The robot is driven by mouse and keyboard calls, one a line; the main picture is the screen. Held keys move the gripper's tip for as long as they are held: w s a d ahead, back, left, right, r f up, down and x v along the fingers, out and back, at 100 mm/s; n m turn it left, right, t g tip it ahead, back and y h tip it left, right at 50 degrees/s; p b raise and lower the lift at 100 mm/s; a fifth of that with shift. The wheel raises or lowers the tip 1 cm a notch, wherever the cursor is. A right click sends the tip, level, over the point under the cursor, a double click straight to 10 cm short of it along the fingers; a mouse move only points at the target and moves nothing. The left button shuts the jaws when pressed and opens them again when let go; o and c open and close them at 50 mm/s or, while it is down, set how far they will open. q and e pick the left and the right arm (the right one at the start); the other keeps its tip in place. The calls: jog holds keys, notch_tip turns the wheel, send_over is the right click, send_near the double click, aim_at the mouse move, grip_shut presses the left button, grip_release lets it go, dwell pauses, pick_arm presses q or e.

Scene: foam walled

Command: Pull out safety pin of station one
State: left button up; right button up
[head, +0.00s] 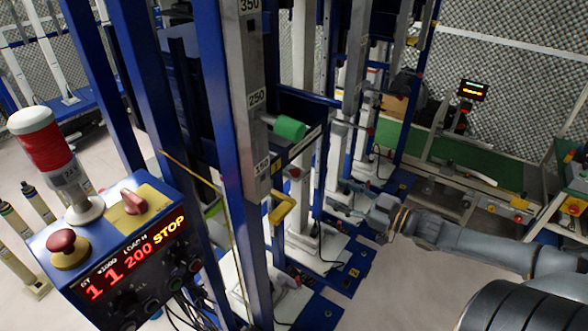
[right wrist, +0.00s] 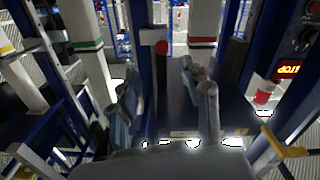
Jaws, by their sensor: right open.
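Station one's control box (head: 135,240) stands at the lower left, its display reading "1 1 200 STOP". Beside it rises the station's blue and grey post (head: 250,110) with height labels. A green cylinder (head: 289,128) on a short metal rod sticks out of the post. A small red knob (head: 295,172) sits below it; I cannot tell which part is the safety pin. My right gripper (head: 350,202) is open, to the right of the post and apart from it. In the right wrist view, a red knob (right wrist: 161,47) shows beyond and between the open fingers (right wrist: 166,100). My left gripper is out of view.
A yellow bent handle (head: 282,207) juts from the post. A red and white beacon (head: 45,145) stands on the control box. More blue frames (head: 400,100) stand behind, with a green conveyor (head: 475,160) at the right.

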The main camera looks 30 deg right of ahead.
aim_at(299, 175)
jog(key=x, duration=0.8)
jog(key=r+x, duration=0.1)
jog(key=x, duration=0.3)
jog(key=shift+s+a, duration=0.15)
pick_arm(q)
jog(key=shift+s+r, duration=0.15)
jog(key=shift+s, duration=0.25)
pick_arm(e)
jog(key=shift+x, duration=0.9)
jog(key=shift+c, duration=0.2)
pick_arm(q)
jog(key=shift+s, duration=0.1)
pick_arm(e)
grip_shut()
